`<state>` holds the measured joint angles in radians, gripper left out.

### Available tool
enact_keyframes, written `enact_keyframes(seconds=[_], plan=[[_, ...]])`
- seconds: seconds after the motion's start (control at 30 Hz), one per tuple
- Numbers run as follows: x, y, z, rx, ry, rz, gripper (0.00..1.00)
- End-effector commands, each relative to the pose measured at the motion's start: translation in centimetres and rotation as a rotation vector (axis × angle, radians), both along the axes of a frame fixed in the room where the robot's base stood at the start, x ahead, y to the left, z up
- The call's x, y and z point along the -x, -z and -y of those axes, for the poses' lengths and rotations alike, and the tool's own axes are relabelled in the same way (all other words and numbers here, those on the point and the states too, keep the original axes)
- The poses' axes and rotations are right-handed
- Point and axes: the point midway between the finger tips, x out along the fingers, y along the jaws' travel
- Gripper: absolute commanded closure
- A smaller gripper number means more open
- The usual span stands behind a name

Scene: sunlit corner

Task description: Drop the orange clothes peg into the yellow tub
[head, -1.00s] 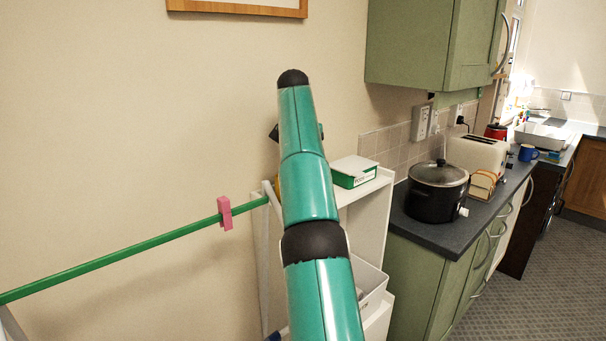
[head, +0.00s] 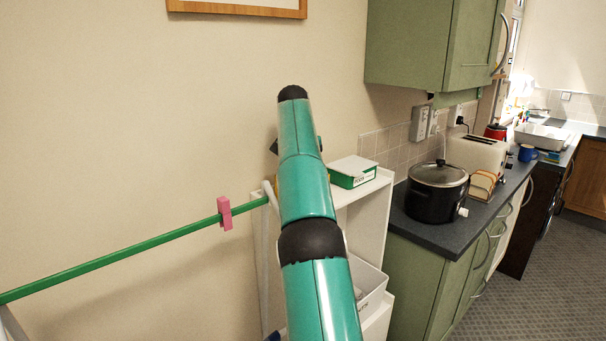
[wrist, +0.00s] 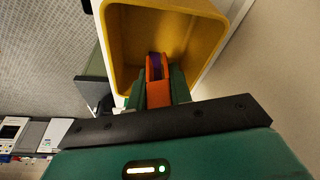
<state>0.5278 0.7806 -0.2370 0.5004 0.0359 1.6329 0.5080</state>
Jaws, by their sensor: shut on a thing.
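In the wrist view my gripper (wrist: 160,92) is shut on the orange clothes peg (wrist: 158,93). The peg points away from the wrist, with a dark purple part between its orange sides. The yellow tub (wrist: 112,45) is just beyond the fingers, its open mouth facing the camera. The peg's far end overlaps the tub's opening in this view; I cannot tell whether it is inside the rim. In the head view my arm hides the gripper and the peg, and the tub is almost wholly hidden behind the arm.
A green rail (head: 130,252) with a pink peg (head: 225,213) clipped on it runs along the wall. A white shelf unit (head: 377,212) holds a green and white box (head: 352,172) close by the arm. A black cooker (head: 436,190) stands on the counter at right.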

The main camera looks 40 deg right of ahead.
Motion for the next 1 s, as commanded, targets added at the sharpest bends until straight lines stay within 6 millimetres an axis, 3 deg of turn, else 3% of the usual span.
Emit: enact_keyframes(seconds=[0.17, 0.97, 1.0], plan=[[0.0, 1.2, 0.0, -0.001, -0.001, -0.002, 1.00], [0.0, 2.5, 0.0, -0.001, 0.000, 0.000, 1.00], [0.0, 2.5, 0.0, -0.001, 0.000, 0.000, 0.77]])
